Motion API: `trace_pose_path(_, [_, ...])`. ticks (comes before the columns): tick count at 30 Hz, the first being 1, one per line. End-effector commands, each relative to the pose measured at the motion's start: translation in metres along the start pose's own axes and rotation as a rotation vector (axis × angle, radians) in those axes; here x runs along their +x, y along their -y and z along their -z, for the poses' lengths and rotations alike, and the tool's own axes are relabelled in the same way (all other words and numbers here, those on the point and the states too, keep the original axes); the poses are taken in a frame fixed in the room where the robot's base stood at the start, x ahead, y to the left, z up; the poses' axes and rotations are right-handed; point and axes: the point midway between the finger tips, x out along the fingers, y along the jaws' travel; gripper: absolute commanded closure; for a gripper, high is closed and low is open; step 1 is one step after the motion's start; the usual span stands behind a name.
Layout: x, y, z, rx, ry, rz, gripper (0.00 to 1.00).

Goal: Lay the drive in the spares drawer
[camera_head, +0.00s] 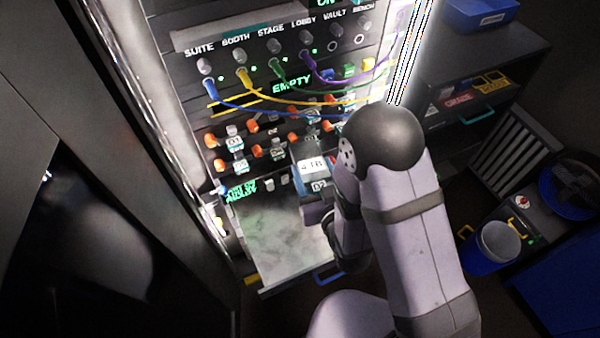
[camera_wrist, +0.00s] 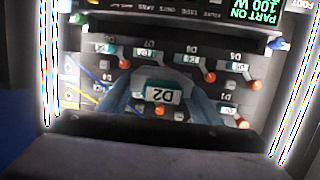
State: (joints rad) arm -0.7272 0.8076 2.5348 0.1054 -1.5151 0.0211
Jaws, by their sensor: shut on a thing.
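In the wrist view, the fingers of my gripper (camera_wrist: 157,108) frame the D2 label on the drive (camera_wrist: 160,82). I cannot tell whether its far end is still inside a bay. A drawer (camera_head: 475,103) with red and yellow labelled items stands at the right, with a teal handle; its name is not readable.
Bays with orange levers (camera_head: 236,142) surround the drive. Blue, yellow, green and purple cables (camera_head: 290,97) hang above. A pale pulled-out tray (camera_head: 275,240) with a blue handle lies below. A blue bin (camera_head: 482,15) tops the right cabinet; a blue cup (camera_head: 493,247) stands lower right.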

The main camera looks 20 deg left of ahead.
Motion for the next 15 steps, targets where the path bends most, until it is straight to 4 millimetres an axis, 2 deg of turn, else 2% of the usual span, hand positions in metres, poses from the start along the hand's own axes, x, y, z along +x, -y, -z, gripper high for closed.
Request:
trace_pose_path(1, [0.007,-0.009,-0.024,0.008,0.028,-0.027,0.69])
trace_pose_path(6, [0.028,-0.012,-0.08,0.004,0.137,-0.01,0.69])
trace_pose_path(12, [0.045,-0.006,-0.131,-0.033,0.241,0.086,0.69])
trace_pose_path(15, [0.049,-0.005,-0.145,-0.05,0.273,0.124,0.69])
